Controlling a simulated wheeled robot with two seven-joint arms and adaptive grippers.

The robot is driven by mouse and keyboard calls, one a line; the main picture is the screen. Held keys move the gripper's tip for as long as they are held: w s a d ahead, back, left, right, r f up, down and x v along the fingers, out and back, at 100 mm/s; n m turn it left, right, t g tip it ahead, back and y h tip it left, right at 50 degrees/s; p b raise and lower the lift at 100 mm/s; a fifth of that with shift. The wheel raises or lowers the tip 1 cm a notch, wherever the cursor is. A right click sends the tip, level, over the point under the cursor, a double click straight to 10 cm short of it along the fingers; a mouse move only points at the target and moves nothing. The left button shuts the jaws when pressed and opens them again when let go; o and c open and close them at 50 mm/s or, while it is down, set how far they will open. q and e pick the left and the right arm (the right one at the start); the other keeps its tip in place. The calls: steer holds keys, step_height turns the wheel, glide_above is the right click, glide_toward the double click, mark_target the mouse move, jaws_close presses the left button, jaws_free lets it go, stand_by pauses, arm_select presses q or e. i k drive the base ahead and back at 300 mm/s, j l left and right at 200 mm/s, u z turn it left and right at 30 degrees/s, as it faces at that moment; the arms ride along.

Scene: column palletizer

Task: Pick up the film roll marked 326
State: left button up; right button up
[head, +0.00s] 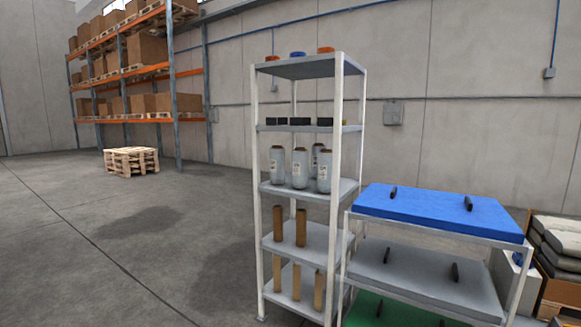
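Several pale grey film rolls stand upright on the middle shelf (283,189) of a white metal rack. One film roll (277,166) is at the left, another roll (299,168) is beside it, and a further roll (323,171) is at the right with one partly hidden behind it. They have brown tops and small white labels. The label numbers are too small to read, so I cannot tell which is 326. Neither of my grippers is in view.
The rack (258,200) also holds brown tubes (301,228) below and dark items above. A cart with a blue top (430,212) stands close at its right. Wooden pallets (131,162) and tall orange shelving are behind left. The floor (120,235) at left is clear.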

mark_target(300, 155)
steer(key=i, duration=1)
